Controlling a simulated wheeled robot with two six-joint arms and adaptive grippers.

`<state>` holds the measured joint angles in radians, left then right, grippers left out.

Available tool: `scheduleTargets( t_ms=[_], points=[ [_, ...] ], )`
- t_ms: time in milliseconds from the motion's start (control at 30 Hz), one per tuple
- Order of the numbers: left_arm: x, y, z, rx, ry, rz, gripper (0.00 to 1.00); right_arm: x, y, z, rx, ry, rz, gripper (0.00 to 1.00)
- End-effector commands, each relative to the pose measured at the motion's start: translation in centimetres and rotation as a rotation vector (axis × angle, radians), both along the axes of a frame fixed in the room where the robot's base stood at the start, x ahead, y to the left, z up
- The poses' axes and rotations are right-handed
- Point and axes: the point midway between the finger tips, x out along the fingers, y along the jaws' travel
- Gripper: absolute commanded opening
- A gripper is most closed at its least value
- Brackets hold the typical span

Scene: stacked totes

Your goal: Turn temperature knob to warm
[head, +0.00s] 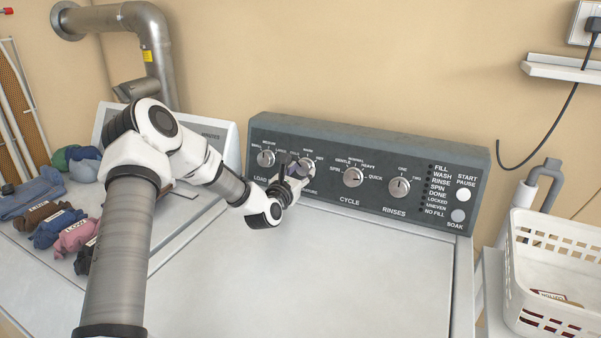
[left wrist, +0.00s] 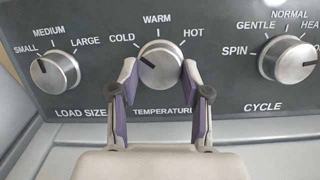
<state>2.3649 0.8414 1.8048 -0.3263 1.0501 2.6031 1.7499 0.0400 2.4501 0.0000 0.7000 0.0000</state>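The temperature knob (left wrist: 160,66) is a round silver dial between the load size and cycle knobs. In the left wrist view its dark pointer mark aims up and left, toward COLD; WARM is at the top and HOT at the right. My left gripper (left wrist: 160,72) has one purple-padded finger on each side of this knob, with the tips against its left and right edges. In the head view my left gripper (head: 292,176) reaches the panel and partly covers the temperature knob (head: 306,167). My right gripper is in neither view.
The load size knob (left wrist: 55,72) and cycle knob (left wrist: 288,58) flank the fingers closely. The rinses knob (head: 398,188) is further right. The washer lid (head: 310,270) is clear. Folded clothes (head: 75,235) lie at left; a white basket (head: 555,235) stands at right.

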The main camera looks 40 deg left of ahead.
Motion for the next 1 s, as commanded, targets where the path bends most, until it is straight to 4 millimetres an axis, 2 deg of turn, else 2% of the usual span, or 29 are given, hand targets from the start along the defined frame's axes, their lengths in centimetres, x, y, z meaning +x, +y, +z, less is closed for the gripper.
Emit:
scheduleTargets(
  t_ms=[467,667,1000],
  points=[
    [0.0,0.1,-0.2,0.049,0.015,-0.014,0.12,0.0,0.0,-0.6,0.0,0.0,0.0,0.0],
    [-0.1,0.2,-0.2,0.152,0.047,-0.042,0.12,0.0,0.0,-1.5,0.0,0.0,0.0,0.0],
    [-0.1,0.4,-0.1,0.421,0.132,-0.118,0.12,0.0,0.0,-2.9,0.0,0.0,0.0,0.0]
  ],
)
